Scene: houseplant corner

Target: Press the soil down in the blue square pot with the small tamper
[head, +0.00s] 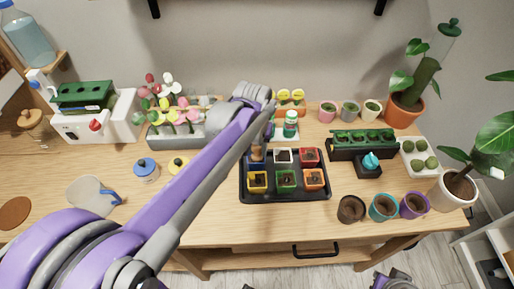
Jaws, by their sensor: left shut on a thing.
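The blue square pot (257,160) stands in the back left place of a black tray on the table, partly covered from above by my left gripper and what it holds. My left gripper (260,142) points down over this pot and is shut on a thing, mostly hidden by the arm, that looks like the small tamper. I cannot tell whether its lower end touches the soil. At the bottom edge, a purple and grey part of my right arm (393,280) shows; its jaws cannot be made out.
The black tray (270,199) also holds white (283,156), red (308,156), yellow (257,181), green (286,181) and orange (313,180) pots. Round pots (383,207) stand front right. The table's front middle is clear.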

